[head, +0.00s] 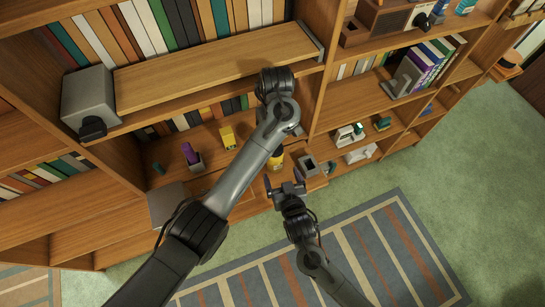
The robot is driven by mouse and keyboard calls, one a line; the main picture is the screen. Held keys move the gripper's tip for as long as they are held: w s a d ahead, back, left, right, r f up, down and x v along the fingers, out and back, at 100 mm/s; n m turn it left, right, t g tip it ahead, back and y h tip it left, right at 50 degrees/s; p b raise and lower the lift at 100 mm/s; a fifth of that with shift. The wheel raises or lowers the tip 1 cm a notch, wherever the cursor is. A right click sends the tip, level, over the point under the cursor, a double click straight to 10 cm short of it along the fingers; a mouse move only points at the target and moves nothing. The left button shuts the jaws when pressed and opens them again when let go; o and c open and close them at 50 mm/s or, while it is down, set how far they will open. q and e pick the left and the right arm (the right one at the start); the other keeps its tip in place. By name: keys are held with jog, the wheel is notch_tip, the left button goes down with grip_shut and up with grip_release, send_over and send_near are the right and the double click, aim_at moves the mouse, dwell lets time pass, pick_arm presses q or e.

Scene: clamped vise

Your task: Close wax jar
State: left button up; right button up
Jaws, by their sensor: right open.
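A small yellow and dark jar (277,161), which looks like the wax jar, stands on the low shelf in the middle. My left arm covers part of it, and I cannot make out its lid or whether it is closed. My right gripper (284,182) is just below the jar in the picture, at the front of the shelf. Its fingers are spread and nothing shows between them. My left arm crosses the middle of the view, up to the wooden board; its gripper does not show.
A grey vise-like block (90,103) is at the left end of a wooden board (215,68). A yellow object (228,137), a purple item (190,153) and a grey open box (308,166) are on the low shelf. A striped rug (385,245) lies on the open green floor.

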jog(key=shift+x, duration=5.4)
jog(key=shift+c, duration=0.4)
grip_shut()
pick_arm(q)
jog(key=shift+n, duration=0.9)
pick_arm(e)
jog(key=shift+f, duration=0.1)
pick_arm(q)
jog(key=shift+a+f+n+y, duration=0.15)
jog(key=shift+n+y, duration=0.25)
jog(key=shift+y, duration=0.2)
jog(key=shift+w+a+g+y, duration=0.1)
jog(key=shift+a+g+y, duration=0.2)
jog(key=shift+y, duration=0.1)
jog(key=shift+m, duration=0.3)
